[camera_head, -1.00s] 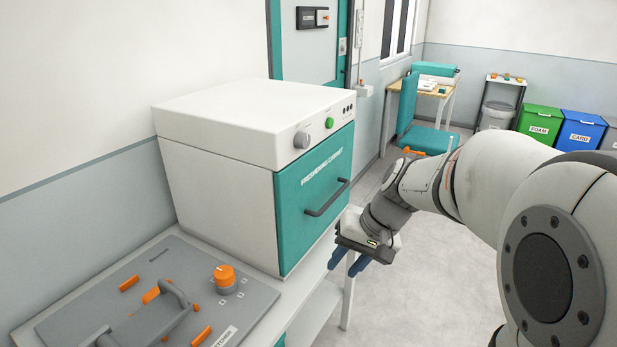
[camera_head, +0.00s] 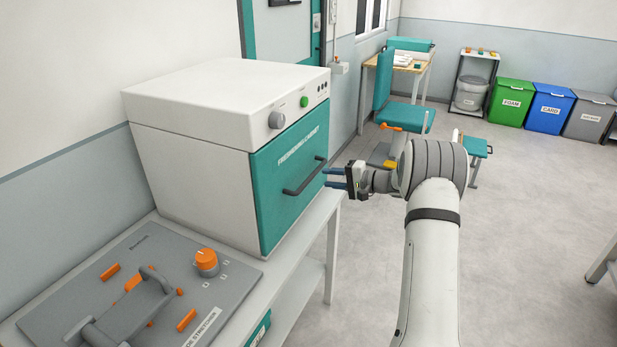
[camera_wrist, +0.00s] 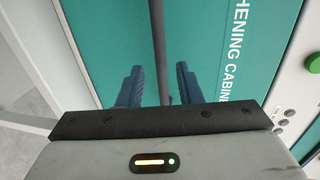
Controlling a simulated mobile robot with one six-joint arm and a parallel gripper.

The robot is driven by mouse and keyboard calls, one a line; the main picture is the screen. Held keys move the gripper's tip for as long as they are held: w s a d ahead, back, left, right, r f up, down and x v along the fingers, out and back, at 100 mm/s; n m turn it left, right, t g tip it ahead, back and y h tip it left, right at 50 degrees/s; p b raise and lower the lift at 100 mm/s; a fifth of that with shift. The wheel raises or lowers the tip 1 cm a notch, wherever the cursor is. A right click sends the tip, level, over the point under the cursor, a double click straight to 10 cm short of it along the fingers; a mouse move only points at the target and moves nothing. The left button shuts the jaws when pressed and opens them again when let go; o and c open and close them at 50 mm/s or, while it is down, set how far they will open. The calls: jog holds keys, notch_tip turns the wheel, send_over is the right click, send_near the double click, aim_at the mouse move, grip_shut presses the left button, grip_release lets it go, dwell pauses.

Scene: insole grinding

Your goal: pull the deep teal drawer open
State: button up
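The teal drawer front (camera_head: 290,180) of the white freshening cabinet (camera_head: 190,140) sits flush with its body. Its dark bar handle (camera_head: 304,179) crosses the front. My gripper (camera_head: 328,178) is at the right end of the handle, its blue fingers pointing at the teal front. In the wrist view my gripper (camera_wrist: 158,82) is open, one finger on each side of the handle bar (camera_wrist: 158,45), with gaps between. I cannot tell whether the tips reach as deep as the bar. The drawer front (camera_wrist: 105,40) fills the view behind.
A grey stretcher device (camera_head: 225,285) with orange knobs sits on the white table (camera_head: 310,235) in front of the cabinet. A smaller teal panel (camera_head: 258,330) shows under the tabletop. A teal chair (camera_head: 405,117) and bins stand farther back.

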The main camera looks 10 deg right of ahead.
aim_at(311, 177)
jog(key=p+x, duration=0.1)
jog(key=x, duration=0.6)
jog(key=shift+a, duration=0.15)
jog(key=shift+c, duration=0.2)
grip_shut()
